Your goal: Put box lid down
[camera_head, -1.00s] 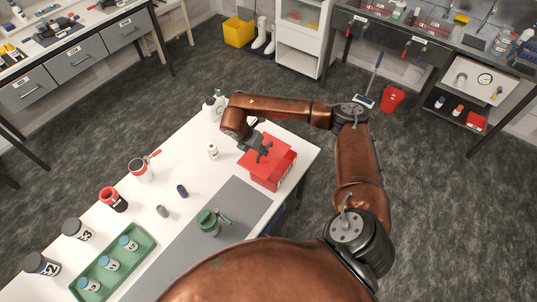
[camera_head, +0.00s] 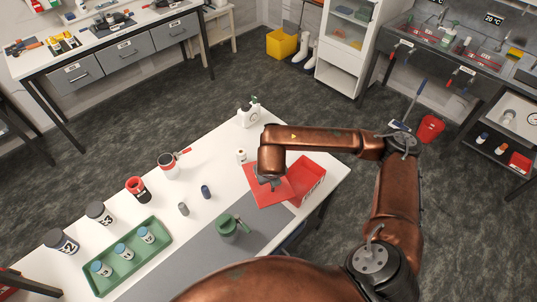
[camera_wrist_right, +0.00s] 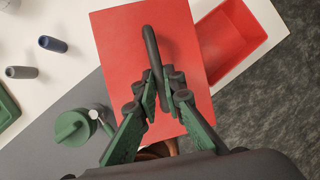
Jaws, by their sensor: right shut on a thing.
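The red box lid (camera_head: 262,194) is a flat square plate with a dark bar handle (camera_wrist_right: 149,38). My right gripper (camera_head: 272,183) is shut on that handle, and its green fingers (camera_wrist_right: 163,84) close around it in the wrist view. The lid is just left of the red box (camera_head: 310,178) and overlaps its near left edge in the wrist view (camera_wrist_right: 232,42). The box is open on top and looks empty. I cannot tell whether the lid touches the table or hangs slightly above it. My left gripper is not in view.
A green lidded jar (camera_head: 228,228) stands on the grey mat (camera_head: 205,262), left of the lid. A green tray (camera_head: 112,287) holds several bottles.

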